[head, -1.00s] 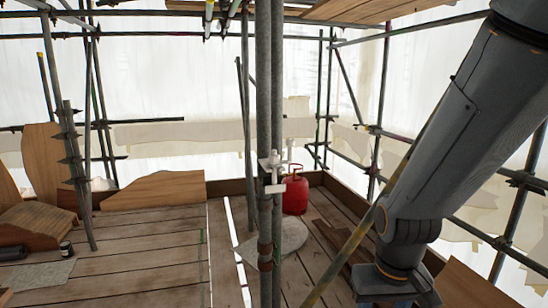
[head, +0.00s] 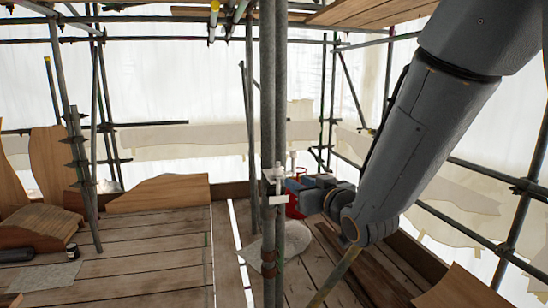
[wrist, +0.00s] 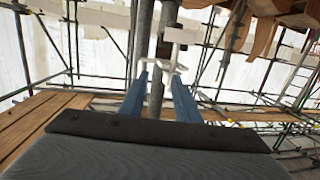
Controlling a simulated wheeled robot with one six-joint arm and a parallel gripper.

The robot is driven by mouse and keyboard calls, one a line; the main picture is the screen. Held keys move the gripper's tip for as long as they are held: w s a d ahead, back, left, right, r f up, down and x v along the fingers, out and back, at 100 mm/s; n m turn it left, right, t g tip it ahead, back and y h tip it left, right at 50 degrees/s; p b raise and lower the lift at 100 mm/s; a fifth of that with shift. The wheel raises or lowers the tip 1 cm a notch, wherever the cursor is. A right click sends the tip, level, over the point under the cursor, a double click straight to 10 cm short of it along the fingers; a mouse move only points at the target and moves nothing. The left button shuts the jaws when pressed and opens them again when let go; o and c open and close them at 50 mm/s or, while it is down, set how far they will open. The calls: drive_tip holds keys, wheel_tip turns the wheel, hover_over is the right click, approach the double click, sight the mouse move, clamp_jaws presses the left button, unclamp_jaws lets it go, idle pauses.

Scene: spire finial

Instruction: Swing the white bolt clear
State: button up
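A white fitting with the white bolt (head: 279,177) sits on the dark upright pole pair (head: 268,120) in the middle of the head view. In the wrist view the white bolt (wrist: 162,62) and a white plate (wrist: 181,36) show in front of the pole. My gripper (head: 288,186) reaches in from the right, close beside the fitting. In the wrist view my gripper (wrist: 159,77) has its two blue fingers apart, with their tips at the white bolt's lower part. I cannot tell whether they touch it.
A red gas bottle (head: 292,209) stands behind my gripper, mostly hidden. Scaffold poles and white sheeting surround the plank deck (head: 150,240). A grey patch (head: 290,240) lies by the pole.

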drive_tip(key=shift+n+t+y, duration=0.3)
drive_tip(key=shift+t+y, duration=0.1)
drive_tip(key=shift+y, duration=0.5)
drive_tip(key=w+a+r+p, duration=0.1)
drive_tip(key=w+a, duration=0.1)
drive_tip(key=w, duration=0.1)
drive_tip(key=w+a+r+p, duration=0.1)
drive_tip(key=w+a, duration=0.2)
drive_tip(key=w, duration=0.1)
drive_tip(key=w+a+r+p, duration=0.1)
drive_tip(key=w+a, duration=0.1)
drive_tip(key=w, duration=0.1)
drive_tip(key=shift+w+a, duration=0.35)
